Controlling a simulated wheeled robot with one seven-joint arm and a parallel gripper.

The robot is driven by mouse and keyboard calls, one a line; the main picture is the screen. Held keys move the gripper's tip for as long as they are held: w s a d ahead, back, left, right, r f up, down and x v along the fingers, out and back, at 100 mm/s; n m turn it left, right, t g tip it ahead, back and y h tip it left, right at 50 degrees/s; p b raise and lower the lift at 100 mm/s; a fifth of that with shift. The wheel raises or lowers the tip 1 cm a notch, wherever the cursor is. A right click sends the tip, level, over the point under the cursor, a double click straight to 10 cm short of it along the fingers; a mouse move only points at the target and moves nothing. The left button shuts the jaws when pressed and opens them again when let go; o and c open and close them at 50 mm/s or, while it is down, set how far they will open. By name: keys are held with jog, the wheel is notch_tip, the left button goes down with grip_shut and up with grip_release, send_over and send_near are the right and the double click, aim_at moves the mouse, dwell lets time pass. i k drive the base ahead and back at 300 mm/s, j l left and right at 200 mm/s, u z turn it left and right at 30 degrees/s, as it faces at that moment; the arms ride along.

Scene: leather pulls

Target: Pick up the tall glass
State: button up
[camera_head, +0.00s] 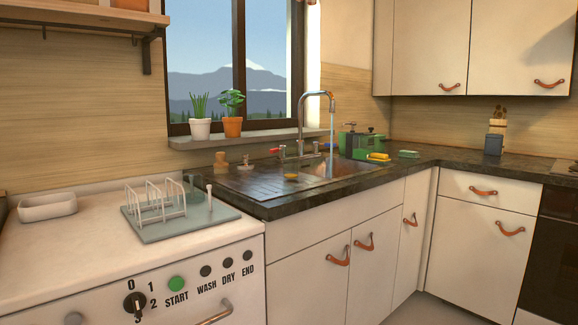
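My gripper is not in view.
A white dish rack (157,200) on a grey mat stands on the white washer top (60,243), with a white dish (47,206) to its left. The tap (318,100) runs water into the sink. Potted plants (232,126) line the sill. Dark counter (440,155) is mostly clear at right.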

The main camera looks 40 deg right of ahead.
aim_at(290, 153)
jog(key=z, duration=1.65)
